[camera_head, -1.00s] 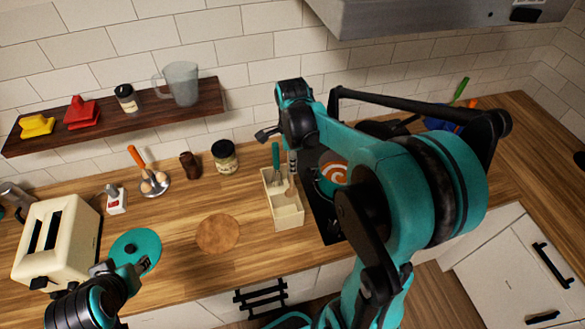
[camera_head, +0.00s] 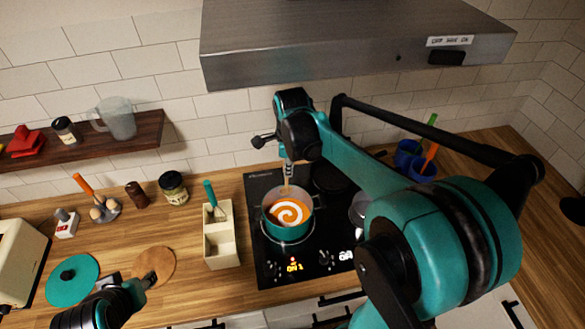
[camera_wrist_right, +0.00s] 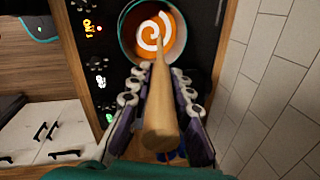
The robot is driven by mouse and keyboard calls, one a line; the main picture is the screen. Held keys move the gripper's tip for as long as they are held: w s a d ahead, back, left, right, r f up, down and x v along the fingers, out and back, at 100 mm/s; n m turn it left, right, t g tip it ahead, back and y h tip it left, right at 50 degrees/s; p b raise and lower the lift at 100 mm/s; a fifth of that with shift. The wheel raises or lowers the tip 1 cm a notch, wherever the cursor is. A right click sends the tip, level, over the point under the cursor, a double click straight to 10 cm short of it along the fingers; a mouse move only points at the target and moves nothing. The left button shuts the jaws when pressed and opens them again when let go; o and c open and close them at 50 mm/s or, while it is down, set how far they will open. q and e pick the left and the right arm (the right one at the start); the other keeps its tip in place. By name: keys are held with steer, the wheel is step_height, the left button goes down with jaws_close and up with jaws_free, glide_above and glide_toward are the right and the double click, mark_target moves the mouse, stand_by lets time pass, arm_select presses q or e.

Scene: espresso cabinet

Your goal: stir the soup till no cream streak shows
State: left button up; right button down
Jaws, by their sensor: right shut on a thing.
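The teal pot (camera_head: 288,234) stands on the black cooktop, holding orange soup (camera_head: 275,211) with a clear white cream spiral (camera_head: 290,214). My right gripper (camera_head: 288,167) is above the pot, shut on a wooden spoon (camera_head: 286,189). In the right wrist view the spoon (camera_wrist_right: 160,115) sits between the fingers (camera_wrist_right: 158,92) and points down at the soup (camera_wrist_right: 178,42), where the spiral (camera_wrist_right: 150,32) shows. I cannot tell whether its tip touches the soup. My left gripper (camera_head: 131,281) is open and empty at the lower left, near the teal lid (camera_head: 60,288).
A round wooden board (camera_head: 154,262) lies further left. Blue cups (camera_head: 423,169) stand at the back right. The range hood (camera_head: 330,45) hangs above.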

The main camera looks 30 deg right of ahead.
steer(key=shift+d, duration=0.25)
steer(key=shift+d+f, duration=0.1)
steer(key=shift+f, duration=0.05)
steer(key=shift+a+f+b, duration=0.25)
steer(key=shift+f+b, duration=0.4)
steer(key=shift+b, duration=0.05)
arm_select(q)
step_height(320, 180, down, 12)
steer(key=b, duration=1)
steer(key=shift+d+r, duration=0.2)
steer(key=shift+r, duration=0.05)
arm_select(e)
step_height(320, 180, down, 13)
steer(key=shift+f, duration=0.2)
